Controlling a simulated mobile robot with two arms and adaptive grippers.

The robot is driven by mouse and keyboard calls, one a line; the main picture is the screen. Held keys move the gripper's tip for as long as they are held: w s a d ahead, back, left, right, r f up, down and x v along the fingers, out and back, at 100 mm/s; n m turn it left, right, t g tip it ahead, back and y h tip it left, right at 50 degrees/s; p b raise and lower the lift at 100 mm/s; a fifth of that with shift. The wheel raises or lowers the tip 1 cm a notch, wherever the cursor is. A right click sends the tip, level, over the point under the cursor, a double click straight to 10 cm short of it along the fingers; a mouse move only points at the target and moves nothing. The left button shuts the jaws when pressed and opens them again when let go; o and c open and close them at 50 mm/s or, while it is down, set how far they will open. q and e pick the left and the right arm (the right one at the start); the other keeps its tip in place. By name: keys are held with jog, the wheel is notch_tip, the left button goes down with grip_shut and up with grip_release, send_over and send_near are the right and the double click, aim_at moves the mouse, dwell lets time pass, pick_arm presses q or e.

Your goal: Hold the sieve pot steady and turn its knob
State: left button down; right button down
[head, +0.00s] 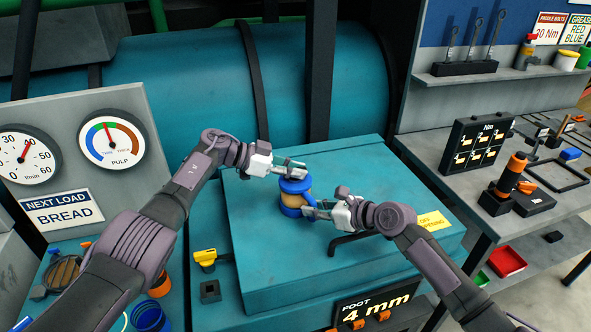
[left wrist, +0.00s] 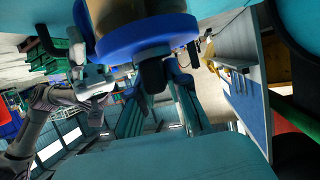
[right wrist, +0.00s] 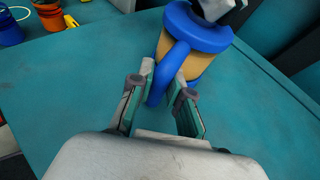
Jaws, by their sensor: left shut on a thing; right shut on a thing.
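The sieve pot (head: 295,193), tan with blue top and bottom bands, stands upright on the teal box lid (head: 260,250). In the right wrist view its tan body (right wrist: 199,68) and blue handle (right wrist: 168,72) show. My right gripper (head: 312,211) is shut on the blue handle, low on the pot's near right side. My left gripper (head: 296,168) is at the top of the pot, shut on the dark knob (left wrist: 152,76), which shows between its fingers under the blue disc (left wrist: 148,38) in the left wrist view. The fingers partly hide the knob.
A yellow-handled part (head: 205,257) stands left of the box. The big teal drum (head: 180,90) rises behind. The lid around the pot is otherwise clear.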

pick_arm(q)
jog(key=c, duration=1.1)
grip_release()
jog(key=shift+a, duration=0.1)
jog(key=v, duration=1.1)
jog(key=shift+s+a+r, duration=0.1)
jog(key=shift+a, duration=0.25)
